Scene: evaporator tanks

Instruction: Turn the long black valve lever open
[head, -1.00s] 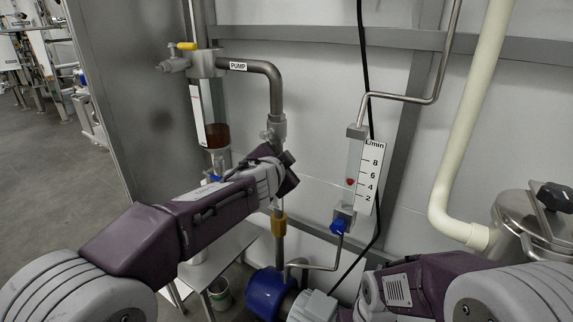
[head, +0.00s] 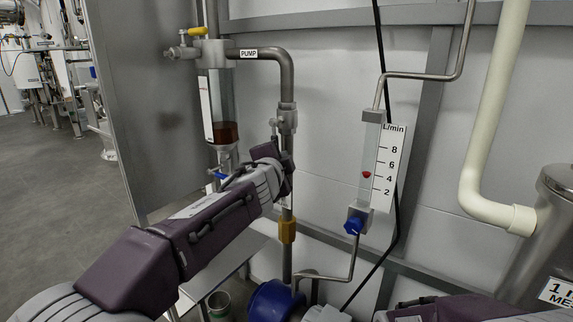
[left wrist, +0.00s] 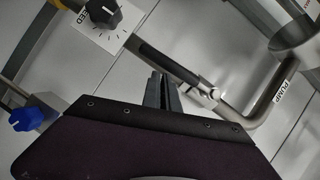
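The vertical steel pipe carries a valve (head: 287,119) below its elbow. In the left wrist view a long dark bar (left wrist: 168,64), which looks like the black lever, lies along the pipe beside the valve fitting (left wrist: 205,94). In the head view my arm covers most of this stretch. My left gripper (head: 280,165) is in front of the pipe below the valve. In the left wrist view its fingers (left wrist: 162,88) are close together with nothing between them, near the bar; contact cannot be judged. My right gripper is out of view; only its arm shows at the lower right.
A flow meter (head: 369,160) with a blue knob (head: 353,226) stands right of the pipe. A sight glass with brown liquid (head: 222,132) and a yellow-handled valve (head: 198,31) are left. A blue pump (head: 270,301) sits below. A steel tank (head: 545,225) is at right.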

